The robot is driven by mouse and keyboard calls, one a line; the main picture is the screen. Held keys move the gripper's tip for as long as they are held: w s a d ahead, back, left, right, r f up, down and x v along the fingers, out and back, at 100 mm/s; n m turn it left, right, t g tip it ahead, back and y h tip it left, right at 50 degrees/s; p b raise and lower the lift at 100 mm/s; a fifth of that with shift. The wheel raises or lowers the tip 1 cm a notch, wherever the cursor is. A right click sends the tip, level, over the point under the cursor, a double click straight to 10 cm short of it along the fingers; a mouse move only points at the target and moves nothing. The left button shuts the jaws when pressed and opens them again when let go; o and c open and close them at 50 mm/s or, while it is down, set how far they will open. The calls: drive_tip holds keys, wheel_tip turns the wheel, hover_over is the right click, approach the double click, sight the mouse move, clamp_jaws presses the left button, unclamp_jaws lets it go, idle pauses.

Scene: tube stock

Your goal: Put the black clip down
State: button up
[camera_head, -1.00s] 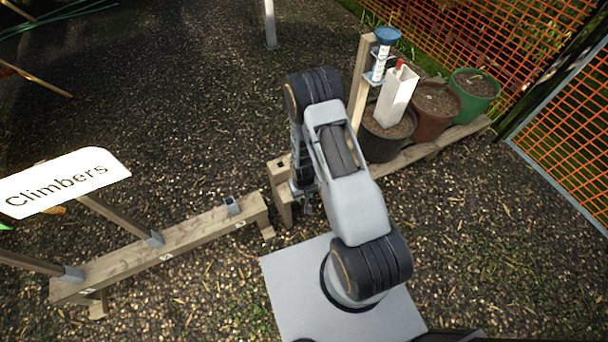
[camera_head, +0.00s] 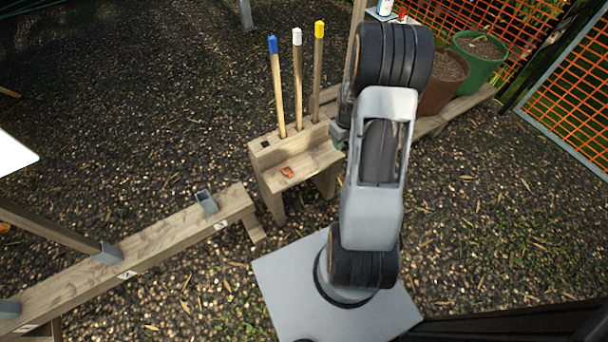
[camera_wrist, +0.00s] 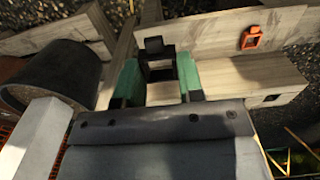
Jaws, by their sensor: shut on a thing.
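The black clip (camera_wrist: 160,70) is between the green finger pads of my gripper (camera_wrist: 158,80) in the wrist view. My gripper is shut on it, over or close to a pale wooden bench (camera_wrist: 222,78). I cannot tell whether the clip touches the wood. In the head view the gripper is mostly hidden behind my arm, at the right end of the wooden bench (camera_head: 310,163). The clip cannot be made out there.
An orange clip (camera_head: 287,172) lies on the bench; it also shows in the wrist view (camera_wrist: 252,38). Stakes with blue (camera_head: 277,85), white (camera_head: 298,80) and yellow (camera_head: 318,75) tops stand behind it. Pots (camera_head: 478,65) stand at the right. The bench's front left is bare.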

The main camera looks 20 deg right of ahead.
drive_tip(key=shift+s+d+f+b, duration=0.2)
drive_tip(key=shift+d+b, duration=0.15)
drive_tip(key=shift+d, duration=0.05)
drive_tip(key=shift+s+d+f+b, duration=0.2)
drive_tip(key=shift+d+b, duration=0.1)
drive_tip(key=shift+d, duration=0.1)
drive_tip(key=w+a+f+b, duration=0.4)
drive_tip(key=a, duration=0.4)
drive_tip(key=b, duration=0.2)
hover_over(307, 169)
drive_tip(key=f, duration=0.4)
drive_tip(key=shift+d+f, duration=0.35)
drive_tip(key=shift+a+f, duration=0.15)
drive_tip(key=shift+f, duration=0.05)
drive_tip(key=shift+w+a+f+b, duration=0.15)
drive_tip(key=shift+f+b, duration=0.35)
drive_tip(key=shift+f, duration=1.2)
drive_tip(key=shift+f, duration=0.15)
drive_tip(key=o, duration=0.9)
wheel_tip(307, 169, up, 12)
drive_tip(key=p, duration=0.4)
